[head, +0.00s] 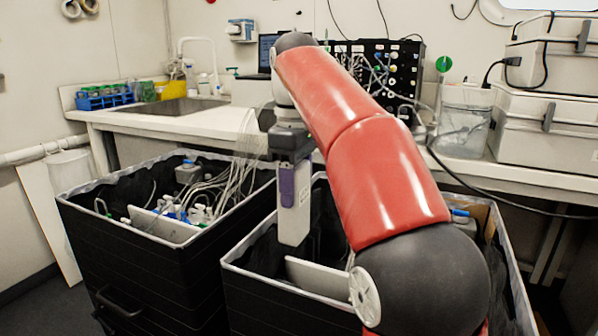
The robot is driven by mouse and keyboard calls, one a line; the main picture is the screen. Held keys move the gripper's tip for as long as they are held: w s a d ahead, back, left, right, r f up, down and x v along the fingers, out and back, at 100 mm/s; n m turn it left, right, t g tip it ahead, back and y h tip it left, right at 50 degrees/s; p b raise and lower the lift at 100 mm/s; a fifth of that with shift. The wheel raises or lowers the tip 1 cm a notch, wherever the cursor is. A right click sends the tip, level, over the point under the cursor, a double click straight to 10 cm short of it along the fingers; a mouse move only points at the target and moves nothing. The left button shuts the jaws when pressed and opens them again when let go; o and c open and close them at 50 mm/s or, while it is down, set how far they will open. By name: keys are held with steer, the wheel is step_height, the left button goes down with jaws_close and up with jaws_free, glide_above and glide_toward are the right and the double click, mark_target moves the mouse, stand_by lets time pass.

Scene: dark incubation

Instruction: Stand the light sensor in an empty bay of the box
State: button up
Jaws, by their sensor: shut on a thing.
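My gripper (290,165) hangs down over the near right box and is shut on a pale grey, upright slab, which I take to be the light sensor (294,222). A purple patch shows near its top. Its lower end hangs at about rim height in the picture; I cannot tell how far it is above the floor of the box. The right black box (262,292) has a pale rim and a white divider (318,277) inside. My red arm hides much of this box, so I cannot tell which of its bays are empty.
A left black box (130,255) holds many cables, a white divider and small blue and green parts. Behind stand a bench (225,119) with a sink (178,106), a clear container (463,122) and stacked grey cases (545,120). Thin cables hang behind my gripper.

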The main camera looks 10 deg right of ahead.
step_height(320, 180, down, 28)
steer(key=b, duration=0.9)
stand_by(0.5)
steer(key=shift+s+f+b, duration=0.1)
steer(key=shift+f+b, duration=1.3)
steer(key=shift+f, duration=0.9)
steer(key=o, duration=1.6)
steer(key=shift+c, duration=0.2)
steer(key=shift+r, duration=0.15)
